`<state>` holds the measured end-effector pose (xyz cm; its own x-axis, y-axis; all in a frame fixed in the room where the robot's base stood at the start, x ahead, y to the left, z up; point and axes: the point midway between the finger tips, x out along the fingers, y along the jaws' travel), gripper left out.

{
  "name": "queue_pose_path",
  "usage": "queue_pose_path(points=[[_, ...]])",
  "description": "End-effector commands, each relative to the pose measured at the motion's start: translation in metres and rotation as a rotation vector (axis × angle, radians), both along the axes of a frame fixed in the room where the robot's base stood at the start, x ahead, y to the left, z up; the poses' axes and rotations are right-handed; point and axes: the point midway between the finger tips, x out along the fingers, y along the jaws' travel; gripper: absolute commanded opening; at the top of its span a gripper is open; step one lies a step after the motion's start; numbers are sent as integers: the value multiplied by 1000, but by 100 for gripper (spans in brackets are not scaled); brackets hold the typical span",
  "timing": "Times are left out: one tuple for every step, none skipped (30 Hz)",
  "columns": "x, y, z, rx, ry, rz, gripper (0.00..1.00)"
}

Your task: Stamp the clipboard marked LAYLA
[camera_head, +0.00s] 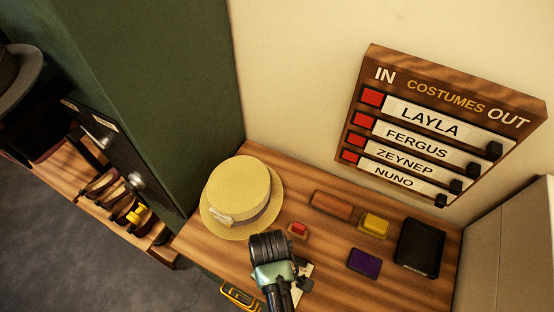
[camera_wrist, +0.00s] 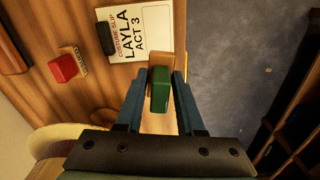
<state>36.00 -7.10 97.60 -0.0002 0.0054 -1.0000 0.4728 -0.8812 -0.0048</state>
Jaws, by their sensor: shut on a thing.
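The white slip reading COSTUME SLIP, LAYLA, ACT 3 (camera_wrist: 145,30) lies face up on the table in the wrist view, with a black clip (camera_wrist: 105,37) at its left edge. In the head view my arm partly covers the slip (camera_head: 307,269). My gripper (camera_wrist: 160,90) is shut on a green block (camera_wrist: 161,90), apparently a stamp, just beside the slip near the table edge. Tan wood shows around the block; I cannot tell whether it is the block's base or a board below. The block's underside is hidden. In the head view my gripper (camera_head: 283,300) points down over the table front.
A straw hat (camera_head: 241,195) stands left of my gripper. A small red block (camera_head: 298,230), a brown block (camera_head: 331,206), a yellow block (camera_head: 374,225), a purple pad (camera_head: 363,263) and a black box (camera_head: 420,247) lie around. A name board (camera_head: 445,125) hangs above.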

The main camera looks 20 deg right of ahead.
Motion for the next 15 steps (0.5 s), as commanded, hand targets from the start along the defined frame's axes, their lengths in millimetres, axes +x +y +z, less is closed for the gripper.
queue_pose_path(points=[[-11, -8, 7, -1, 5, 40, 1], [-15, -11, 5, -2, 4, 67, 1], [-20, -15, 3, -3, 3, 96, 1], [-23, -17, 1, -5, 2, 115, 1], [-26, -19, 0, -5, 1, 131, 1], [-28, -21, -2, -6, 0, 148, 1], [-29, -22, -3, -7, -1, 157, 1], [-30, -23, -5, -8, -2, 164, 1], [-31, -24, -7, -8, -2, 170, 1], [-31, -24, -9, -8, -2, 172, 1], [-31, -24, -11, -7, -2, 172, 1], [-31, -24, -13, -7, -2, 172, 1], [-31, -24, -15, -7, -2, 172, 1], [-31, -24, -18, -7, -2, 172, 1], [-31, -23, -21, -7, -2, 172, 1]])
